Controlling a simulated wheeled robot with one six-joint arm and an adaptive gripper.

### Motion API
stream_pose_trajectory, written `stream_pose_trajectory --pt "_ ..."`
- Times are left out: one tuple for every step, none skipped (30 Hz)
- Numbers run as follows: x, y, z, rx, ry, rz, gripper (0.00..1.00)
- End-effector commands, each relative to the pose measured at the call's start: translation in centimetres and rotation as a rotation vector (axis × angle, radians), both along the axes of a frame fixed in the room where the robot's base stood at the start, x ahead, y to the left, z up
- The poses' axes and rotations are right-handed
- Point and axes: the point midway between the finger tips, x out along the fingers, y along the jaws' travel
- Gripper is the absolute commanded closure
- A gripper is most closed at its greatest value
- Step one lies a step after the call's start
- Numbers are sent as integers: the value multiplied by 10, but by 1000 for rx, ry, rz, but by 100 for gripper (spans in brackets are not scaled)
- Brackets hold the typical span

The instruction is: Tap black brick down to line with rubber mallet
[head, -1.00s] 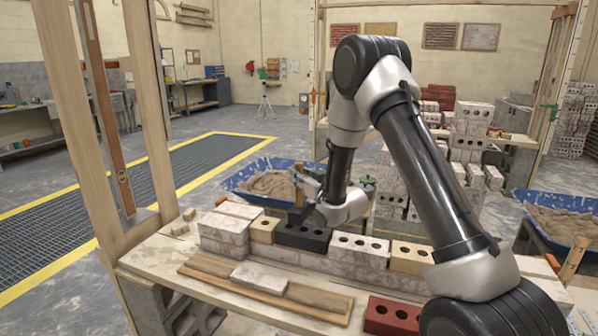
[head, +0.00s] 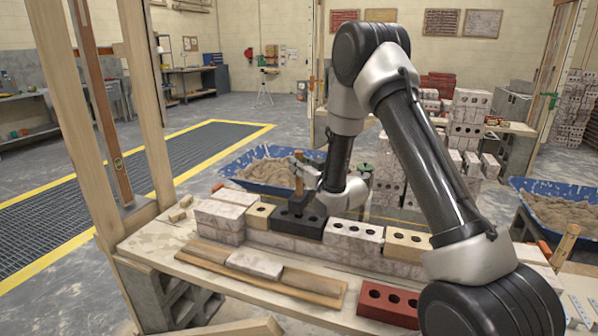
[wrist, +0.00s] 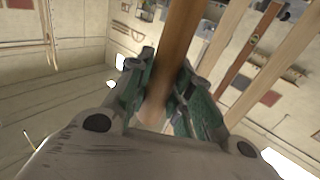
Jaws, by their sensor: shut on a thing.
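The black brick (head: 285,226) sits in the top course of the low wall on the bench, between a tan brick and a pale holed brick. My gripper (head: 300,170) is above it, shut on the wooden handle of the mallet (head: 298,184). The mallet stands roughly upright with its dark head over the black brick's top, hiding part of it. I cannot tell whether the head touches the brick. In the wrist view the handle (wrist: 181,40) runs between the green fingers (wrist: 160,88); the mallet head and bricks are out of that view.
Tan bricks (head: 259,217) (head: 407,245) and a pale holed brick (head: 353,236) share the top course. A wooden board (head: 310,288) and a red brick (head: 389,306) lie in front. A blue mortar tub (head: 240,183) is behind. A timber post (head: 150,130) stands at left.

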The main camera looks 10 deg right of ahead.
Motion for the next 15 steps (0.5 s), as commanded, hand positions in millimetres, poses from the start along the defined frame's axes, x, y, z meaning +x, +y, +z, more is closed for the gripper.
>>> stream_pose_trajectory --pt "0 0 7 1 -3 0 100" --pt "0 0 8 1 -2 0 100" --pt "0 0 8 0 -1 0 100" --pt "0 0 7 1 0 0 100" --pt "0 0 7 1 0 0 100" --pt "0 0 7 1 0 0 100" --pt "0 0 7 1 -1 0 100" --pt "0 0 7 1 -1 0 100" --pt "0 0 4 1 -1 0 100" --pt "0 0 2 2 0 0 100" --pt "0 0 -1 3 -1 0 100" --pt "0 0 -2 4 -4 0 100" --pt "0 0 -1 4 -5 0 100" --pt "0 0 -1 3 -5 0 100" --pt "0 0 -2 4 -5 0 100"
